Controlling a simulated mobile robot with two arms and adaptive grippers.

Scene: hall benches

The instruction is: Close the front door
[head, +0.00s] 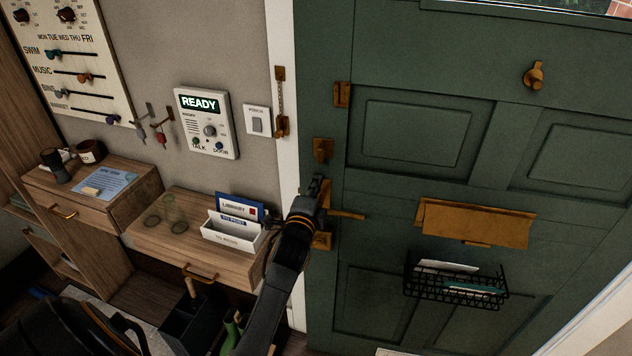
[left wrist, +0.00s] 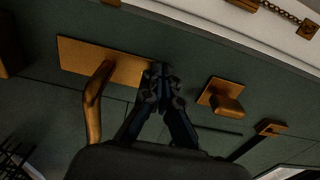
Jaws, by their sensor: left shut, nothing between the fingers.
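The green front door (head: 425,195) fills the right half of the head view and also shows in the left wrist view (left wrist: 200,145). Its left edge lies along the white frame (head: 285,120); I cannot tell whether it is fully flush. A brass lever handle (head: 346,215) is on the door's left side, and it shows in the left wrist view (left wrist: 94,100). My left gripper (head: 319,186) is shut and empty, its tips (left wrist: 163,72) by the end of the handle's plate, between lever and brass knob (left wrist: 228,104). Contact is unclear. My right gripper is not in view.
A brass chain (head: 281,105) hangs on the frame. A mail flap (head: 475,222) and wire basket (head: 455,283) with papers are on the door. A wooden shelf (head: 165,238) with a letter holder (head: 232,232) stands left, close to my left arm.

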